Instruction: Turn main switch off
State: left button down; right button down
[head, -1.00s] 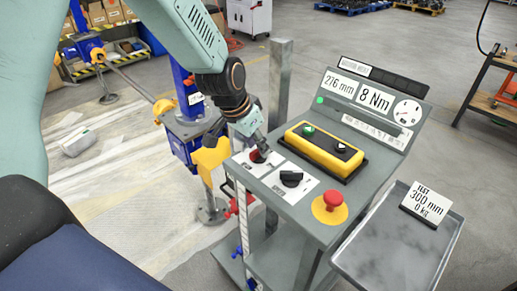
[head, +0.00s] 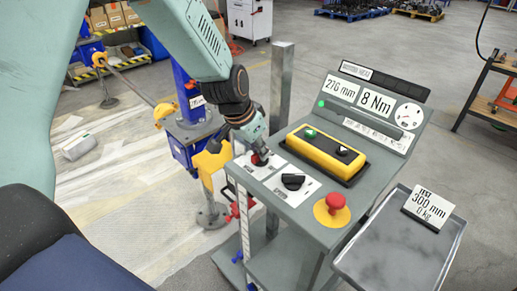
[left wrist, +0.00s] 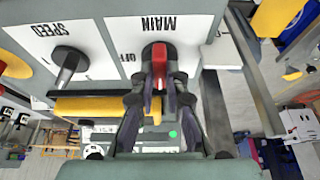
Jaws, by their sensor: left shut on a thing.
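The main switch (head: 259,159) is a red knob at the left end of the grey control panel (head: 238,176). In the left wrist view the red knob (left wrist: 156,56) sits on a white plate (left wrist: 189,37) marked MAIN, with part of an OFF mark beside it, upside down. My left gripper (head: 262,153) reaches down from above. In the left wrist view its two fingers (left wrist: 159,90) are closed around the red knob, whose handle points toward me. The fingers hide part of the knob. My right gripper is not in view.
A black speed knob (head: 293,181) is beside the main switch. A yellow button box (head: 327,153) and a red emergency stop (head: 335,202) are on the same panel. A metal post (head: 281,85) rises behind. A grey tray (head: 395,255) is at the right.

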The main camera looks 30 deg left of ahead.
pick_arm(q)
jog(key=shift+b, duration=0.45)
jog(key=m+b, duration=0.2)
jog(key=m+h+b, duration=0.1)
jog(key=b, duration=0.1)
jog(key=shift+w+a+f+m+g+b, duration=0.1)
jog(key=shift+a+f+m+g+b, duration=0.05)
jog(key=shift+m+g+b, duration=0.2)
jog(key=m+h+b, duration=0.1)
jog(key=m, duration=0.1)
jog(key=shift+m+g, duration=0.35)
jog(key=m, duration=0.2)
jog(key=shift+w+r+m+g+h, duration=0.1)
jog(key=shift+r+m+g+h, duration=0.1)
jog(key=shift+m+g+h, duration=0.2)
jog(key=m+g, duration=0.1)
jog(key=m, duration=0.1)
jog(key=shift+a+m, duration=0.1)
jog(key=shift+m, duration=0.3)
jog(key=m+g, duration=0.1)
jog(key=m, duration=0.2)
jog(key=m+g+p, duration=0.1)
jog(key=m, duration=0.2)
jog(key=shift+w+p, duration=0.2)
jog(key=shift+p, duration=0.1)
jog(key=shift+g, duration=0.3)
